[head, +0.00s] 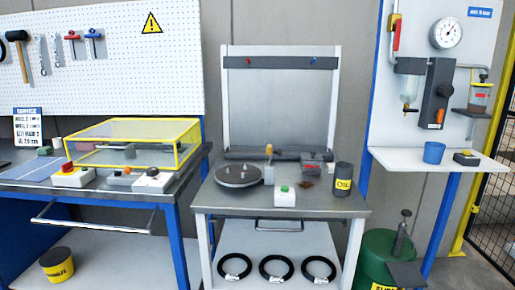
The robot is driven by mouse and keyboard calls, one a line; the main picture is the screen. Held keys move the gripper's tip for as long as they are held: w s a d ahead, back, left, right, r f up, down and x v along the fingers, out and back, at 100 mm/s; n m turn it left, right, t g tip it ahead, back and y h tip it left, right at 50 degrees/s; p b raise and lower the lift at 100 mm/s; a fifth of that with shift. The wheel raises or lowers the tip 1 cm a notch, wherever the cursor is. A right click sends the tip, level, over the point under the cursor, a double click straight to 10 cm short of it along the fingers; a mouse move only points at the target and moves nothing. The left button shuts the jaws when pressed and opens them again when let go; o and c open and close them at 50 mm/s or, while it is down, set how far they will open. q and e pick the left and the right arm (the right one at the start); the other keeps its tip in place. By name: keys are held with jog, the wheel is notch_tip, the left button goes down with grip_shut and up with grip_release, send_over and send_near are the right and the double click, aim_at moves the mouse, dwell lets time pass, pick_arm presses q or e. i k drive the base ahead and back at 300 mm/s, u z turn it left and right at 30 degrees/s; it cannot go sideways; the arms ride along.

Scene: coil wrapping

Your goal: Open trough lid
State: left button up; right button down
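A clear box-shaped cover with yellow edges (130,143) stands on the left bench, and its top looks closed. A dark bar-like part and small fittings show through its clear panels. I cannot tell for sure whether this cover is the trough lid. A long dark grey bar (255,154) lies across the back of the middle bench. Neither of my grippers shows in the head view.
Switch boxes with a red button (70,176) and a white button (152,180) stand before the cover. The middle bench holds a round dark turntable (238,175), a green-button box (285,194) and a dark OIL can (343,179). Black rings (277,268) lie on its lower shelf.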

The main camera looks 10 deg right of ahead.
aim_at(313, 156)
jog(key=u, duration=0.2)
jog(key=i, duration=0.95)
jog(key=z, duration=0.8)
jog(key=i, duration=0.55)
jog(key=z, duration=0.4)
